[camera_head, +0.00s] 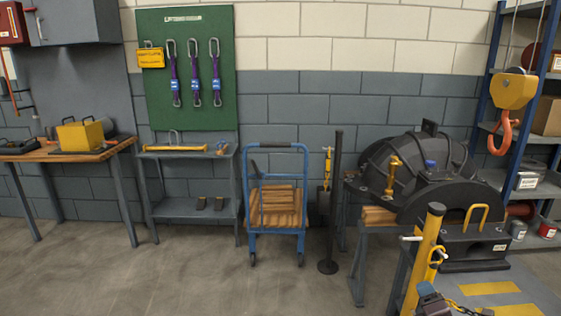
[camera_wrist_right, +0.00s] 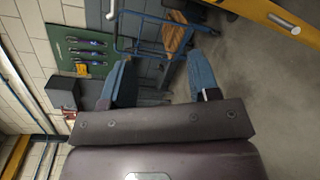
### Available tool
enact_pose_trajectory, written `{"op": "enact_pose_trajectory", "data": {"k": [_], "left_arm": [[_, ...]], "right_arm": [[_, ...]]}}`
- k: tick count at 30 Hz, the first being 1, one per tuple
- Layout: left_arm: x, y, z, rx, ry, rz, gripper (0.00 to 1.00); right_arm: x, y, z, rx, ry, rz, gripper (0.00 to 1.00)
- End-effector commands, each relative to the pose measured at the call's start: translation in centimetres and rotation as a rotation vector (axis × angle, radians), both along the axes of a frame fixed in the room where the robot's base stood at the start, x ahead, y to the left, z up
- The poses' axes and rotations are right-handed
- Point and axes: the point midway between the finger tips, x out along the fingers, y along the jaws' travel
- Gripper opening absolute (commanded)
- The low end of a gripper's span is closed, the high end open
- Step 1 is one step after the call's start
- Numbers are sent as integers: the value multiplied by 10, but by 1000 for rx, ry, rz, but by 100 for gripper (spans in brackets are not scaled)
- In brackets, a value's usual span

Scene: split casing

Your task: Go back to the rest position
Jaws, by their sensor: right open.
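My right gripper (camera_head: 430,300) shows only in part at the bottom edge of the head view, low in front of the yellow post (camera_head: 425,258). In the right wrist view its two blue-grey fingers (camera_wrist_right: 163,62) stand wide apart with nothing between them. The dark ribbed casing (camera_head: 405,160) sits on a stand at the right of the head view, apart from the gripper. A black block with a yellow handle (camera_head: 473,245) is in front of it. My left gripper is not in view.
A blue cart (camera_head: 276,230) carrying wood stands by the wall, beside a dark post (camera_head: 332,215). A yellow hoist block with an orange hook (camera_head: 500,133) hangs at right. A workbench (camera_head: 110,151) and a grey shelf (camera_head: 165,153) stand at left. The floor at front left is clear.

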Motion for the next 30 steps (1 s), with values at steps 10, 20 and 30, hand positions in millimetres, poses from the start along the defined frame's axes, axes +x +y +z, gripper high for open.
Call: {"op": "enact_pose_trajectory", "data": {"k": [10,20,30], "left_arm": [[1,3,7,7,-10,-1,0],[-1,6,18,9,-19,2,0],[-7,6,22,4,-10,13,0]], "right_arm": [[-124,83,-39,1229,105,-121,55],[-250,113,-57,1797,160,-364,55],[-339,110,-86,1857,177,-575,55]]}}
